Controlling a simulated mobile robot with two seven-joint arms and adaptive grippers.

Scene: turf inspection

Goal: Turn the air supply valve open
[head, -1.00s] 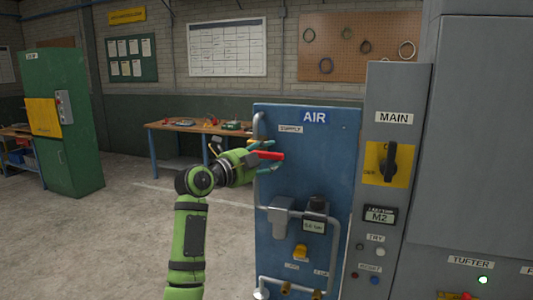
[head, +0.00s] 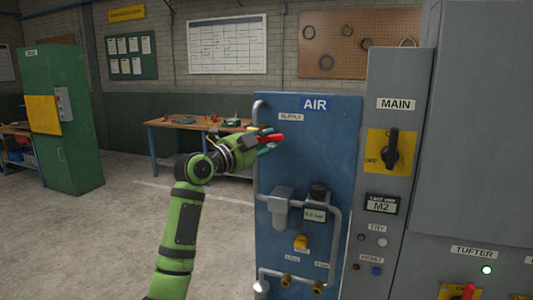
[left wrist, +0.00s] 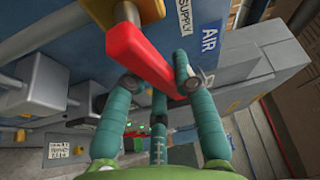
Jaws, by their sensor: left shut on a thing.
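The air supply valve has a red lever handle (head: 272,138) under the SUPPLY label on the blue AIR panel (head: 330,150). The lever points roughly sideways to the right in the head view. My left gripper (head: 264,143) is at the lever, and its teal fingers are shut on it. In the left wrist view the red handle (left wrist: 140,52) lies between the fingers of the left gripper (left wrist: 155,76), with fingers on both sides of it. The gripper hides part of the valve body in the head view. My right gripper is not in view.
The grey MAIN cabinet (head: 397,75) with a black rotary switch (head: 391,150) stands to the right. A workbench (head: 200,126) is behind; open floor lies left.

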